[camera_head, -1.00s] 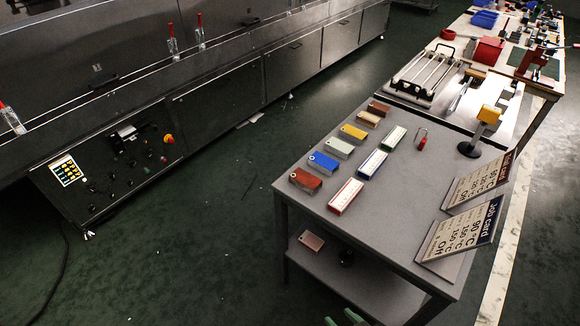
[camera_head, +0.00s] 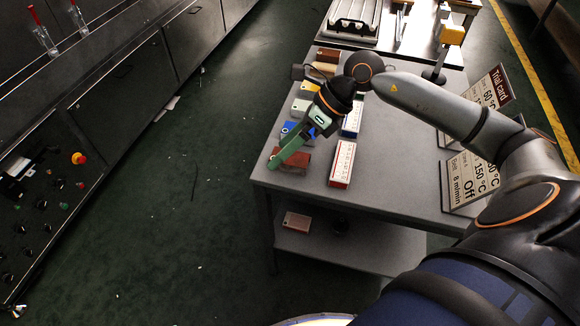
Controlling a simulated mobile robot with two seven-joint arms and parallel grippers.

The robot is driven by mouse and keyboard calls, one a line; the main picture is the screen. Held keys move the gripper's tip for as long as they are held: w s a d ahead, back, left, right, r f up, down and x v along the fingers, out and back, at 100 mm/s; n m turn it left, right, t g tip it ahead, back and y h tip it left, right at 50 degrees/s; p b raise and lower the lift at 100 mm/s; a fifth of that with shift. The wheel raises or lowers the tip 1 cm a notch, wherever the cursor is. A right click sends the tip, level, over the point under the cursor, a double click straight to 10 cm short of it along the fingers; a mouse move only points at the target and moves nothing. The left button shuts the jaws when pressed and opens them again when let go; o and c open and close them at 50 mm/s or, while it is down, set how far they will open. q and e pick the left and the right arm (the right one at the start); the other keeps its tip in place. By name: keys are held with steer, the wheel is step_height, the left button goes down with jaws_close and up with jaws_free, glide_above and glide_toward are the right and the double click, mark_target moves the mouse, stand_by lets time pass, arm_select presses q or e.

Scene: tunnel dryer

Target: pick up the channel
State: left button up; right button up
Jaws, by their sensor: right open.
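My right gripper (camera_head: 275,163) reaches in over the front left of the grey table (camera_head: 395,170). Its green finger overlaps the red-brown block (camera_head: 297,162) and partly hides the blue block (camera_head: 286,128). I see no thing in its jaws, and contact with the block cannot be told. I cannot tell which thing is the channel. A white piece with red edges (camera_head: 342,163) lies right of the gripper. A white piece with blue edges (camera_head: 353,120) lies behind it, partly covered by my arm. My left gripper is out of view.
A pale block (camera_head: 299,106) and a yellow block (camera_head: 309,87) lie farther back. Brown blocks (camera_head: 328,54) lie behind them. Cards (camera_head: 462,180) stand at the right edge. A lower shelf holds another block (camera_head: 297,221). The dryer panel (camera_head: 40,205) is at left.

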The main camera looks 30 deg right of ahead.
steer(key=w+d+h, duration=0.1)
steer(key=d+h, duration=0.3)
steer(key=d, duration=0.5)
glide_above(292, 157)
steer(key=s+d, duration=0.2)
steer(key=s, duration=0.1)
steer(key=shift+n, duration=0.4)
steer(key=f, duration=0.5)
steer(key=shift+w+f+b, duration=0.2)
steer(key=shift+w+b, duration=0.05)
steer(key=shift+b, duration=0.05)
steer(key=shift+h, duration=0.3)
steer(key=x, duration=0.5)
steer(key=shift+w+a, duration=0.4)
steer(key=shift+f, duration=0.15)
steer(key=shift+f, duration=0.2)
jaws_close()
